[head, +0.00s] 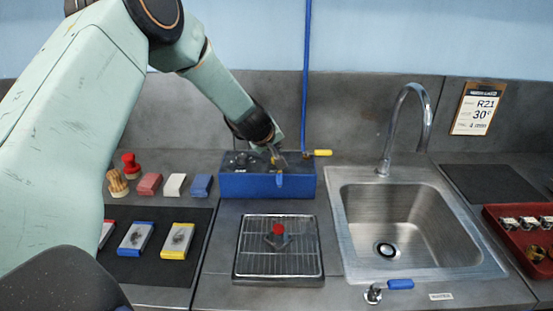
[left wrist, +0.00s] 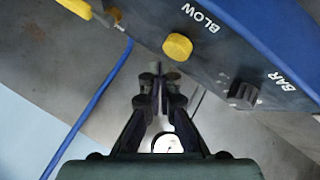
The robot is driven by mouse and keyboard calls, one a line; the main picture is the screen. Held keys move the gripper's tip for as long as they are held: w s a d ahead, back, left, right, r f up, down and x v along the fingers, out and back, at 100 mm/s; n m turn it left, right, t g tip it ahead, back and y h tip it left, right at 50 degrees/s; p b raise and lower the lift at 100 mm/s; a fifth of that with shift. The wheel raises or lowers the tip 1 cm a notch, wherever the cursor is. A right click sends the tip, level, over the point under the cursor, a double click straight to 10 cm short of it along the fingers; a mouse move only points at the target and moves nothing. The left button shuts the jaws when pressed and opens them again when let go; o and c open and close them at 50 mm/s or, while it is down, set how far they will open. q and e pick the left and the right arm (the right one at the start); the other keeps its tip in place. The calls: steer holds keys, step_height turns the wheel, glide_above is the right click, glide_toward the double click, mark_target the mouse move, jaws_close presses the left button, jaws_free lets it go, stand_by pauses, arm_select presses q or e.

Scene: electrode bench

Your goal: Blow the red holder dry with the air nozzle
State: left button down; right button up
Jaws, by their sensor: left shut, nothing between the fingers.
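The red holder (head: 278,230) stands on a wire drying rack (head: 250,262) in front of the blue air box (head: 240,187). My left gripper (head: 277,155) is over the top of this box, shut and empty. In the left wrist view its fingertips (left wrist: 158,84) are together, beside a yellow knob (left wrist: 177,46) marked BLOW on the blue box (left wrist: 225,50). I cannot tell whether they touch anything. A small blue piece (head: 280,180) shows at the box front; I cannot tell if it is the air nozzle. My right gripper is out of view.
A blue pipe with a yellow lever (head: 322,153) rises behind the box. A black BAR knob (left wrist: 242,93) and a gauge (left wrist: 167,143) are near the gripper. The sink (head: 400,215) is right of the rack. Brushes and colored blocks (head: 175,185) lie left; a red tray (head: 505,238) far right.

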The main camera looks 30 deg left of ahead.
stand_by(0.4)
arm_select(q)
steer(key=shift+f, duration=0.1)
steer(key=shift+f+b, duration=0.3)
steer(key=shift+b, duration=0.05)
steer(key=shift+s+f+b, duration=0.1)
steer(key=shift+f+b, duration=0.5)
steer(key=shift+f, duration=0.1)
stand_by(1.1)
stand_by(0.3)
steer(key=shift+r+p, duration=1.1)
steer(key=shift+p, duration=0.1)
step_height(320, 180, up, 5)
steer(key=p, duration=0.5)
steer(key=shift+r, duration=0.1)
